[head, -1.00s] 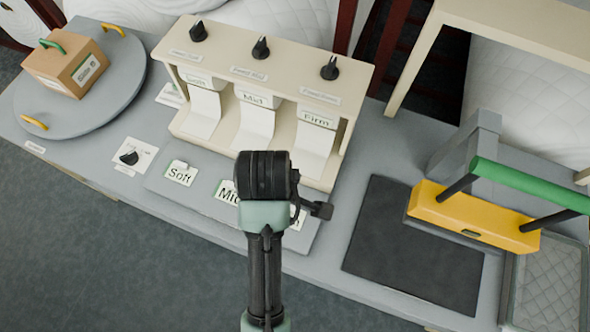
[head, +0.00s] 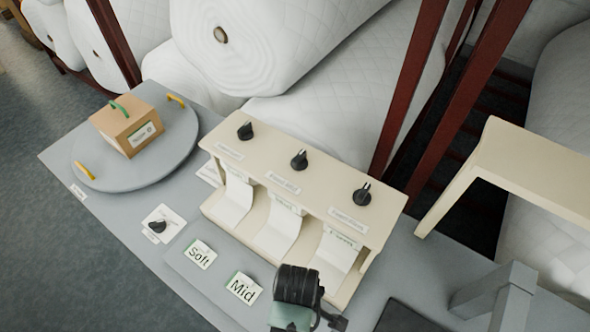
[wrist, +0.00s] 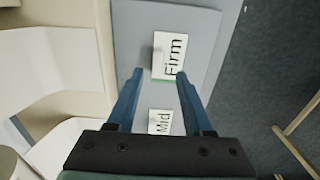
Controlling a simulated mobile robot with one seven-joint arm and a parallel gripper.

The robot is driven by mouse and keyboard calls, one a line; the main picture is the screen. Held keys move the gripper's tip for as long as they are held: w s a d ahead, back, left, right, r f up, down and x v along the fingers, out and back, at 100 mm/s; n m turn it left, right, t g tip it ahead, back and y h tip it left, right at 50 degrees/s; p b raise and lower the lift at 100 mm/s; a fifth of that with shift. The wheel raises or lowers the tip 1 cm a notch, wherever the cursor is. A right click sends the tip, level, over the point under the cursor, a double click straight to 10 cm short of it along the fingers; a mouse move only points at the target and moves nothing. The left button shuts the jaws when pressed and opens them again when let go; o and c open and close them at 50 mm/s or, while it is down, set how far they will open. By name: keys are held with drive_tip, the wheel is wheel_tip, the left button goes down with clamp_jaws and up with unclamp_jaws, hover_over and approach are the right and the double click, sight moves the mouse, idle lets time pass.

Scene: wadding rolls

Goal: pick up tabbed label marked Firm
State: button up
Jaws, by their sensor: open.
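The tabbed label marked Firm (wrist: 169,56) lies on a grey board in the wrist view, a white card with a raised tab on one side and a green edge. My gripper (wrist: 158,78) is open, its two blue fingers apart and pointing at the card's near edge, with nothing held between them. Height above the card is hard to tell. In the head view my gripper's wrist (head: 298,290) is at the bottom edge; the fingers and the Firm label are hidden there.
The Mid label (head: 243,287) and Soft label (head: 199,254) lie on the same grey board (head: 180,262). A cream dispenser with three knobs (head: 300,185) stands close behind. A cardboard box (head: 127,125) sits on a round grey turntable (head: 112,178) at left.

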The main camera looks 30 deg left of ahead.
drive_tip(key=shift+w+d+f+p, duration=0.15)
drive_tip(key=shift+f+p, duration=0.25)
drive_tip(key=shift+f, duration=1.9)
clamp_jaws()
